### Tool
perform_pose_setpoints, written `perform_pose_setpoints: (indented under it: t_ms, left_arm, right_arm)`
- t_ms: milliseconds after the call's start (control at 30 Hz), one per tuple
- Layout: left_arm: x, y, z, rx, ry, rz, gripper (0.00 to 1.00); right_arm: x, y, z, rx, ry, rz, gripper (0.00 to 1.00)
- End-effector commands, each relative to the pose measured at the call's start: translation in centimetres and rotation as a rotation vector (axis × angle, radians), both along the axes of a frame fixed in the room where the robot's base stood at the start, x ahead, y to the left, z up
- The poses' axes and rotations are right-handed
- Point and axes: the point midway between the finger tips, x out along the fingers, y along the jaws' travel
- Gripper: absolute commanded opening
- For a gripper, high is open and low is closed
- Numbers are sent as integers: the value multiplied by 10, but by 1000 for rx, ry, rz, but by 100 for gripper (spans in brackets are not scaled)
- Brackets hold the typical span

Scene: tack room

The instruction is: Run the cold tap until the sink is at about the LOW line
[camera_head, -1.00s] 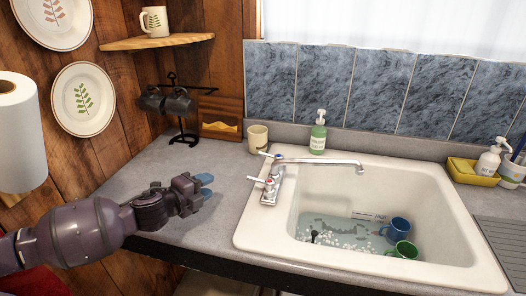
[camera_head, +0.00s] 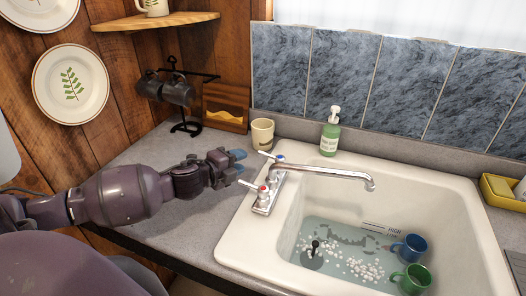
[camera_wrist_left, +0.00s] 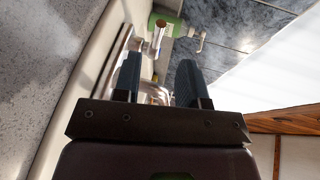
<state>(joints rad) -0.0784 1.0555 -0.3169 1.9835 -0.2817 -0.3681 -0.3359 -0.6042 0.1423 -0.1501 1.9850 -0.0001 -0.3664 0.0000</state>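The chrome tap (camera_head: 325,171) stands on the sink's left rim, its spout reaching over the basin. No stream falls from the spout. The blue-marked lever (camera_head: 272,157) is at the back, the red-marked lever (camera_head: 256,188) at the front. The white sink (camera_head: 262,246) holds shallow bluish water (camera_head: 340,238) with foam. Marks with lettering (camera_head: 382,229) show on the basin wall near the waterline, too small to read surely. My left gripper (camera_head: 238,161) is open and empty, just left of the levers. Its spread fingers show in the wrist view (camera_wrist_left: 158,80), the tap beyond them. My right gripper is out of view.
A blue mug (camera_head: 411,247) and a green mug (camera_head: 413,278) sit in the basin. A green soap bottle (camera_head: 330,132) and a cream cup (camera_head: 262,134) stand behind the tap. A black mug stand (camera_head: 185,105) is further left. The counter (camera_head: 190,225) below my arm is clear.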

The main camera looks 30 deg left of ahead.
Motion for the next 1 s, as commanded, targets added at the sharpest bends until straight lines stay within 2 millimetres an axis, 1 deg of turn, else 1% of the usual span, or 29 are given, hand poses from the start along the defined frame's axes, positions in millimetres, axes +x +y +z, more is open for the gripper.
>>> perform_pose_setpoints:
  t_ms: [33, 400, 600, 800, 1000]
  left_arm:
    - [7, -1, 0, -1, -2, -1, 38]
    - [56, -8, -12, 0, -1, 1, 38]
    - [78, -11, -18, 0, 0, 0, 38]
    - [89, -13, -21, 0, 0, 0, 38]
    - [91, -13, -21, 1, 0, 0, 38]
  right_arm:
    - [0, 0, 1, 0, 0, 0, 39]
    - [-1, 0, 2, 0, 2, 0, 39]
    - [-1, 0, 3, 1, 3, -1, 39]
    - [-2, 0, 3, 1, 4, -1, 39]
    - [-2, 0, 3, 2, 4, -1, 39]
